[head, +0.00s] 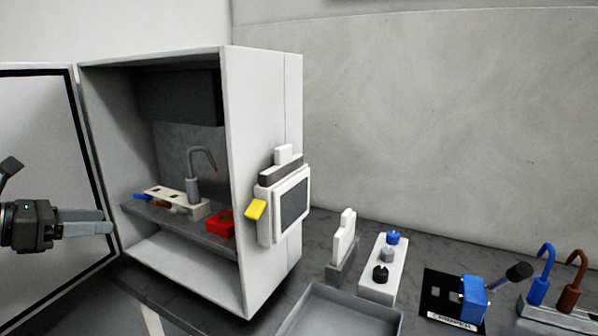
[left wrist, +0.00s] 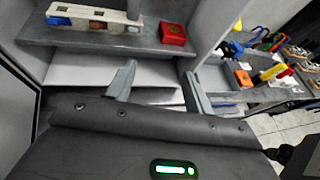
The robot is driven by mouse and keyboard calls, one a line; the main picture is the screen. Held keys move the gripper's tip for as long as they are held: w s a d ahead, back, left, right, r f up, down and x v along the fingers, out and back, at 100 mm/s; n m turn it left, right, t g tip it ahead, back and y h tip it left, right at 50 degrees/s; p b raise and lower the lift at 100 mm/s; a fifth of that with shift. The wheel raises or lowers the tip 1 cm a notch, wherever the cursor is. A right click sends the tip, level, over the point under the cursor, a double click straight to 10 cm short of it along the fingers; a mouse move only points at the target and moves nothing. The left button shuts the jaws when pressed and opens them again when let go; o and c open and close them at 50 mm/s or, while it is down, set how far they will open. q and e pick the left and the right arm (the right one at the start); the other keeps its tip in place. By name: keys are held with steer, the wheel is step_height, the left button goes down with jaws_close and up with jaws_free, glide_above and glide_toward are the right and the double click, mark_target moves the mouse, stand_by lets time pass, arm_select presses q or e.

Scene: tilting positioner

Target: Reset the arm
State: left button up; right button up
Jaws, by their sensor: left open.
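My left gripper (head: 109,225) is at the left of the head view, its grey fingers pointing right toward the open front of a white cabinet (head: 262,180). Its fingers look empty. In the left wrist view the two fingers of the left gripper (left wrist: 160,88) stand apart, with the cabinet's pale lower floor behind them and nothing between them. A grey shelf (head: 160,221) inside the cabinet holds a pale block with holes (head: 172,202), a grey hooked part (head: 194,188) and a red block (head: 220,224). My right gripper is not in view.
The cabinet door (head: 42,180) stands open at the left, behind my left gripper. A control panel with a yellow part (head: 256,209) juts from the cabinet's side. A grey tray (head: 340,314), a button block (head: 383,268) and a blue fixture (head: 473,300) stand on the counter.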

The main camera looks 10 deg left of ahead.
arm_select(q)
steer(key=w+d+f+n+t+y, duration=0.1)
steer(key=w+d+f+n+y, duration=0.15)
steer(key=f+n, duration=0.7)
steer(key=w+d+f+n+t+y, duration=0.1)
steer(key=w+f+n+t+y, duration=0.15)
steer(key=f+n, duration=0.75)
steer(key=s+d+f+n+g+y, duration=0.1)
steer(key=s+d+f+n+g, duration=0.1)
steer(key=s+f+n, duration=0.35)
steer(key=s+d+f+n+g+y, duration=0.1)
steer(key=s+d+f+n+g, duration=0.15)
steer(key=f, duration=0.65)
steer(key=s+d+f+n+g+y, duration=0.1)
steer(key=s+d+f+n+g, duration=0.15)
steer(key=f+n, duration=0.35)
steer(key=s+d+f+n+g+h, duration=0.1)
steer(key=s+d+f+n+g, duration=0.5)
steer(key=s+d, duration=0.55)
step_height(320, 180, down, 25)
steer(key=s+a, duration=0.2)
steer(key=s+a+f+g, duration=0.1)
steer(key=s+a+f, duration=0.3)
steer(key=s+f, duration=1.2)
steer(key=shift+s+f, duration=0.2)
steer(key=shift+f, duration=0.45)
